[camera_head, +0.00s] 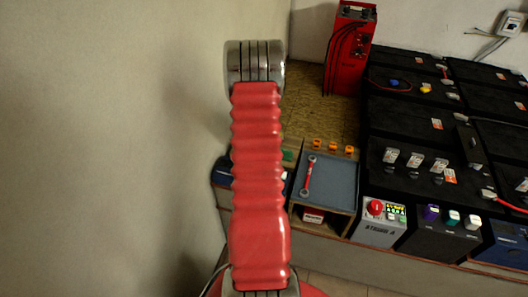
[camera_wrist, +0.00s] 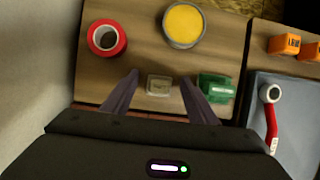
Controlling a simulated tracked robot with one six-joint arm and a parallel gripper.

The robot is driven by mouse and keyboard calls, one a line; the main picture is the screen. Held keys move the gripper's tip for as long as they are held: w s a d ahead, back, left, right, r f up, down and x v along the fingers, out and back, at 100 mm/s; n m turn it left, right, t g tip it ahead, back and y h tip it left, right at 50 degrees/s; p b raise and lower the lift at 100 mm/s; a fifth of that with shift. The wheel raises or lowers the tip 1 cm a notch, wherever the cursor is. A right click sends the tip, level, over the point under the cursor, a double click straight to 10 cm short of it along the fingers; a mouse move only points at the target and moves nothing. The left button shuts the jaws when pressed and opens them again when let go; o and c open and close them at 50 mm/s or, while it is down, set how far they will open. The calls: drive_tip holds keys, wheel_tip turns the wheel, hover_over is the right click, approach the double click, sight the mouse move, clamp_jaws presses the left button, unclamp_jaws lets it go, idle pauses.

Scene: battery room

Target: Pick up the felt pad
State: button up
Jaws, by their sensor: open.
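A small pale beige square (camera_wrist: 159,86), which looks like the felt pad, lies on a wooden surface (camera_wrist: 145,55) in the wrist view. My gripper (camera_wrist: 159,79) is open, its two dark fingers pointing down on either side of the pad with a gap on each side. Nothing is held. I cannot tell the height of the fingertips above the surface. In the head view my red arm hides the pad and the gripper.
Right of the pad stands a green block (camera_wrist: 215,88), close to the right finger. A red tape roll (camera_wrist: 107,38) and a yellow-filled tin (camera_wrist: 184,25) are behind. A grey tray (camera_head: 335,181) holds a red-handled wrench (camera_head: 308,176). Black batteries (camera_head: 405,120) fill the right.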

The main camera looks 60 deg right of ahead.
drive_tip(key=shift+c, duration=0.4)
drive_tip(key=c, duration=1)
